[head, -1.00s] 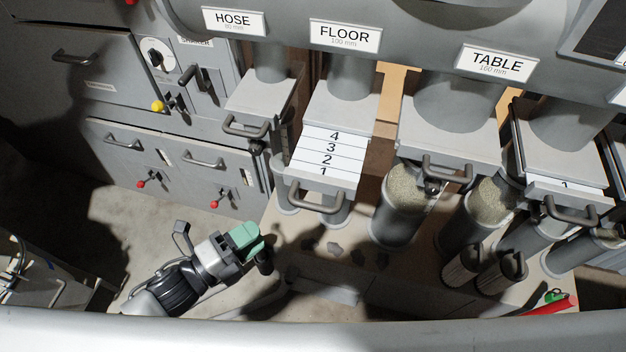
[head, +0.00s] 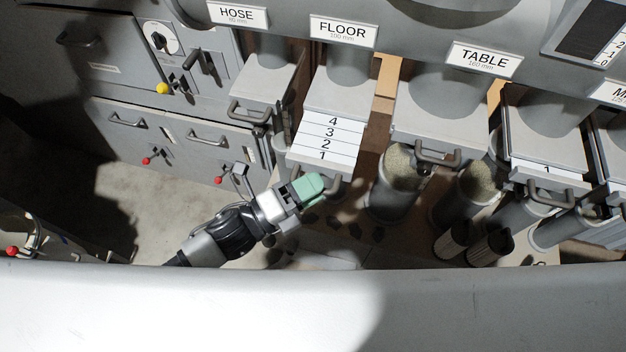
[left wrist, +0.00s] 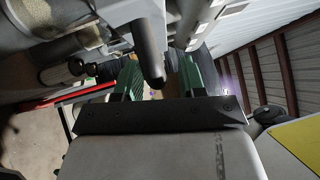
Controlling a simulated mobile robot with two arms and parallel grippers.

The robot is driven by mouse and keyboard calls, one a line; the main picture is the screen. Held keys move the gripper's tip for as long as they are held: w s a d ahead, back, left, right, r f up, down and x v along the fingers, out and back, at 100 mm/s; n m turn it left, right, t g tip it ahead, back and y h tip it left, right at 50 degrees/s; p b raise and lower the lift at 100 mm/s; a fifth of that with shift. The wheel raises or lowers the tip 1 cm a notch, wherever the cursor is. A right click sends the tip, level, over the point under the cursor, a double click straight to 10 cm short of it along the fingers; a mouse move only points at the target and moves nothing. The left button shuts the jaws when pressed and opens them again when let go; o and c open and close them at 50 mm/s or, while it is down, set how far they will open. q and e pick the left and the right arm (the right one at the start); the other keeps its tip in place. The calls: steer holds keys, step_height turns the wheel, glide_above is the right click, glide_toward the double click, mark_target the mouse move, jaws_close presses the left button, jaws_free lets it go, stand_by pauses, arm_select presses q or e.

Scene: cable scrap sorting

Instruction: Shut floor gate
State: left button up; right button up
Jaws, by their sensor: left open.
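The floor gate (head: 334,102) is a grey slide under the FLOOR label (head: 344,30). It is pulled out, with a white scale marked 1 to 4 (head: 327,139) showing. Its dark handle (head: 335,184) at the front end is partly hidden behind my left gripper. My left gripper (head: 310,187), with green fingers, is at that handle. In the left wrist view, the open green fingers (left wrist: 158,78) stand either side of a dark rounded bar (left wrist: 149,55), which looks like the handle. I cannot tell whether they touch it. My right gripper is not in view.
The hose gate (head: 266,85) is beside it on the left and the table gate (head: 434,115) on the right, each with a handle. Clear jars of scrap (head: 389,188) stand to the right. A grey cabinet (head: 180,128) is at the left.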

mark_target(321, 153)
arm_select(q)
steer(key=shift+d, duration=0.15)
steer(key=shift+c, duration=0.3)
jaws_close()
steer(key=shift+w, duration=0.1)
steer(key=w, duration=0.2)
steer(key=w+d+b, duration=0.1)
steer(key=w, duration=0.2)
steer(key=w+d, duration=0.1)
steer(key=w, duration=0.2)
steer(key=shift+b, duration=0.4)
steer(key=shift+o, duration=0.3)
jaws_free()
